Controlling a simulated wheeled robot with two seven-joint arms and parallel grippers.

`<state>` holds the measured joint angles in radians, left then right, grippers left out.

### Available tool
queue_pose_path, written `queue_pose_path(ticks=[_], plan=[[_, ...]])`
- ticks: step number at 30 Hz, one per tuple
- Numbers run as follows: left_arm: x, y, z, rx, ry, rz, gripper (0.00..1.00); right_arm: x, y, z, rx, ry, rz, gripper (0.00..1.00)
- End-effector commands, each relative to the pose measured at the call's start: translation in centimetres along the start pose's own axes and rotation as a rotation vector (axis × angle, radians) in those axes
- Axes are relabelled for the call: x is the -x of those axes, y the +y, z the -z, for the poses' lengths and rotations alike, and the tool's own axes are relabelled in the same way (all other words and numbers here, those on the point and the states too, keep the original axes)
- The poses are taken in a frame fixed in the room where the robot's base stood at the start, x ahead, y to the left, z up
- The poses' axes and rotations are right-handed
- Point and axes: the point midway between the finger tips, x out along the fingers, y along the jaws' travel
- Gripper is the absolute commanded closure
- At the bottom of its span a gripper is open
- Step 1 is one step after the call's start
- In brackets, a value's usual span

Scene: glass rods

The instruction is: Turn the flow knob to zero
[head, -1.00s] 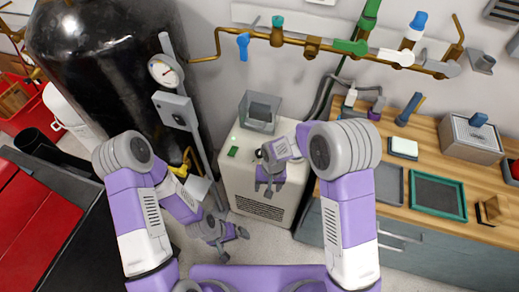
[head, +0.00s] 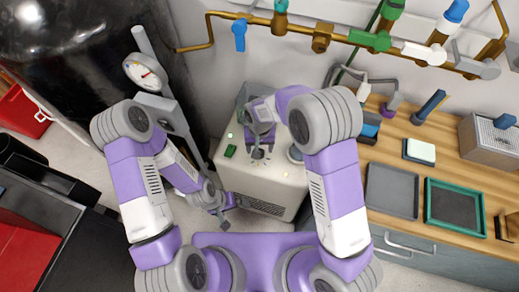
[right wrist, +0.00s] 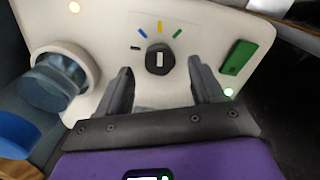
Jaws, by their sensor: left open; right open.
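The flow knob (right wrist: 159,60) is a small dark round knob with a pale mark on a cream machine face. In the right wrist view, a dark tick and blue, yellow and green ticks fan out above it. Its pale mark seems to point roughly toward the yellow tick. My right gripper (right wrist: 161,82) is open, with one finger on each side of the knob and gaps showing. In the head view my right gripper (head: 258,155) is over the top of the cream machine (head: 235,180). My left gripper (head: 225,210) is open and empty, low beside the machine's left side.
A green switch (right wrist: 237,57) sits right of the knob, and a round glassy fitting (right wrist: 55,80) left of it. A wooden bench (head: 400,145) with trays stands right. Gas pipes (head: 345,35) run along the wall.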

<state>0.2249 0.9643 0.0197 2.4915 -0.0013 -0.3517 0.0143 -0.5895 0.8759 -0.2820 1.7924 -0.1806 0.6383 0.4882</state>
Motion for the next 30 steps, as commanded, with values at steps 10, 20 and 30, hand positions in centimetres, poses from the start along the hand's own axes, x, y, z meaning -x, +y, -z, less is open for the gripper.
queue_pose_path(ticks=[10, 20, 30], plan=[[-0.8, -0.3, 0.1, 0.000, 0.001, 0.000, 0.00, -2.6, 0.0, 0.0, 0.001, 0.001, 0.001, 0.33], [-0.8, -0.3, 0.1, 0.000, 0.001, 0.000, 0.00, -2.5, 0.0, 0.0, 0.001, 0.001, 0.001, 0.56], [-0.8, -0.3, 0.1, 0.000, 0.001, 0.000, 0.00, -2.5, 0.0, 0.0, 0.004, 0.001, 0.001, 0.89]])
